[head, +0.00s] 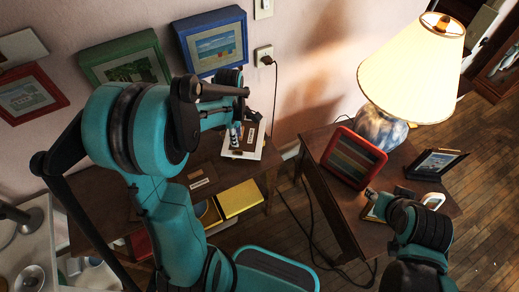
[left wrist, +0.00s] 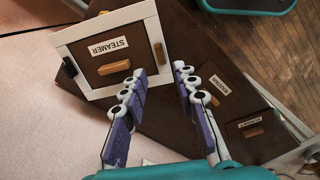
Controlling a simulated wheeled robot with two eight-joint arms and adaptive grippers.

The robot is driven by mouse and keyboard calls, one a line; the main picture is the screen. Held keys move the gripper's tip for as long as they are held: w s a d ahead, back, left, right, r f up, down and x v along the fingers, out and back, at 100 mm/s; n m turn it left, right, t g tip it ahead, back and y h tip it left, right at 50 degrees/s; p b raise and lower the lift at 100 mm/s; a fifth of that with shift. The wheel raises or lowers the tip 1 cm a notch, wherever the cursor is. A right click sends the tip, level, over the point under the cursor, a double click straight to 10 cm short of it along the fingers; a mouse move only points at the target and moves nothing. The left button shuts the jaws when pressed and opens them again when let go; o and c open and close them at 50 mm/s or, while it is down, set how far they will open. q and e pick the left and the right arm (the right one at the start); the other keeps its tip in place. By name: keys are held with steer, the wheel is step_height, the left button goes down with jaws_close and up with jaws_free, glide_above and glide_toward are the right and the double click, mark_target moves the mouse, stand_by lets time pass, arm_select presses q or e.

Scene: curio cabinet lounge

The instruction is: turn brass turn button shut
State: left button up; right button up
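In the left wrist view a brown door panel labelled STEAMER (left wrist: 108,47) sits in a white frame (left wrist: 86,92). A tan, brass-like turn button (left wrist: 160,53) is on the frame's right side, its length along that side; it does not visibly cross the panel. A similar tan bar (left wrist: 114,67) is on the panel below the label. My left gripper (left wrist: 160,73) is open and empty, its fingertips either side of the frame's lower right corner in the picture; contact cannot be told. In the head view it is by the framed piece (head: 245,141). My right gripper (head: 371,195) is small and partly hidden.
More labelled brown fronts with tan bars (left wrist: 214,100) lie to the right on the dark cabinet (left wrist: 180,132). In the head view, a side table (head: 345,215) holds a lit lamp (head: 412,70), a red-framed item (head: 353,158) and a dark picture stand (head: 436,163). A cord hangs between the furniture.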

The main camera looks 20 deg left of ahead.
mark_target(237, 152)
arm_select(q)
steer(key=shift+w+f, duration=0.15)
steer(key=shift+f, duration=0.2)
step_height(237, 152, down, 8)
steer(key=b, duration=0.3)
steer(key=shift+r, duration=0.15)
jaws_close()
